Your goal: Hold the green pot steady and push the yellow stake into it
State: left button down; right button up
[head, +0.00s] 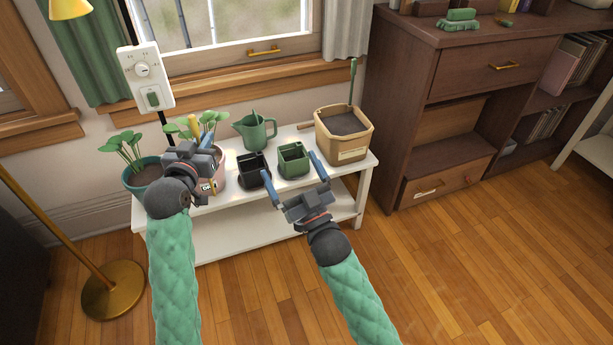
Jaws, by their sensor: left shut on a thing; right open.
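The green pot (293,164) is a small square pot on the white bench, just right of a black square pot. My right gripper (289,163) is open. Its blue fingers point at the green pot, one on each side of it in the picture; I cannot tell whether they touch it. The yellow stake (194,126) shows as a short upright piece just above my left gripper (197,145). That gripper is shut, seemingly on the stake, in front of a leafy plant. Its fingertips and the stake's lower part are hidden by the gripper body.
On the white bench (364,166) stand a black pot (253,171), a pink pot (219,177), a teal pot with a seedling (142,174), a green watering can (256,132) and a tan soil tub (345,140). A brass floor lamp (112,290) stands left, a brown cabinet (465,80) right.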

jog(key=w+d+f+m+g+h+p, duration=0.1)
jog(key=w+d+f+g+h, duration=0.15)
jog(key=w+f, duration=0.4)
jog(key=w+d+f+m+g+h, duration=0.1)
jog(key=w+f+m+g+h, duration=0.15)
jog(key=w+f, duration=0.35)
pick_arm(q)
jog(key=w+h+b, duration=0.1)
jog(key=w+r+m+h+b, duration=0.1)
jog(key=b, duration=0.1)
jog(key=shift+d+r+m, duration=0.1)
jog(key=shift+d+m, duration=0.15)
jog(key=shift+m, duration=0.05)
pick_arm(e)
send_near(289, 146)
jog(key=shift+n+t+h, duration=0.4)
jog(key=shift+n, duration=0.05)
jog(key=x, duration=0.6)
jog(key=shift+w+a+f, duration=0.15)
jog(key=shift+a+f, duration=0.1)
jog(key=shift+a, duration=0.05)
